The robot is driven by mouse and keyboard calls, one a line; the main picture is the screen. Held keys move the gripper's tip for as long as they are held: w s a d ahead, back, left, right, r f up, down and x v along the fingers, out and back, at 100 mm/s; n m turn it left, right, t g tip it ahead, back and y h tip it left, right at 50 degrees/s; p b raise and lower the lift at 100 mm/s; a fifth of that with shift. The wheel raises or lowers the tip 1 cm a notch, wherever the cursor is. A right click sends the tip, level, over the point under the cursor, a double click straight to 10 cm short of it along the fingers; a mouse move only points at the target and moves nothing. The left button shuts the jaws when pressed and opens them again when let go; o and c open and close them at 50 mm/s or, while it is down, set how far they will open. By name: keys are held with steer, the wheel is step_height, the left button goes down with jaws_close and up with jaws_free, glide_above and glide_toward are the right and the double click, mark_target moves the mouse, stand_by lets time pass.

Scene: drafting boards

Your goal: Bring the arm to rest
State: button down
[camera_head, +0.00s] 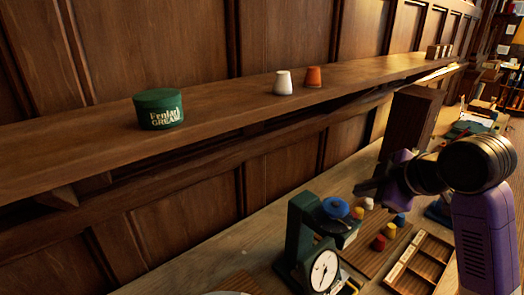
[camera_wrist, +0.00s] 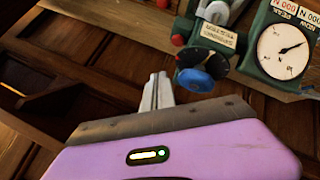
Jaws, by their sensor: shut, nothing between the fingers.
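My gripper (camera_head: 366,188) is in the right half of the head view, at the end of my purple arm, with its dark fingers pointing left. It is above the bench, in front of and below the wall shelf (camera_head: 60,150). In the wrist view my gripper (camera_wrist: 157,84) shows as two pale fingers pressed together, with nothing between them. A green dial gauge (camera_head: 300,240) with a blue knob stands on the bench to the lower left of my gripper. It also shows in the wrist view (camera_wrist: 262,68), close beyond the fingertips in the picture; I cannot judge the gap.
On the shelf stand a green grease tin (camera_head: 158,109), a white cup (camera_head: 283,82) and an orange cup (camera_head: 314,77). Several coloured knobs, including a red one (camera_head: 378,243), stand beside a compartmented wooden tray (camera_head: 420,262). A brown wooden block (camera_head: 412,115) rises behind my arm.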

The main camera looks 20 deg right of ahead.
steer(key=w+d+r+m+t, duration=0.1)
steer(key=w+r+m+t, duration=0.3)
steer(key=r+t, duration=0.3)
steer(key=s+a+f+m+b, duration=0.1)
steer(key=s+a+f, duration=0.5)
steer(key=s, duration=0.7)
steer(key=s+a+f+m+g+b, duration=0.1)
steer(key=s+a+f+m, duration=0.2)
steer(key=s+a+f, duration=0.3)
steer(key=s+a+f+m+b, duration=0.1)
steer(key=s+a+f, duration=0.5)
steer(key=s+f, duration=0.8)
steer(key=s, duration=0.8)
steer(key=shift+s+m+h, duration=0.2)
steer(key=shift+m+h, duration=0.1)
steer(key=shift+m, duration=0.1)
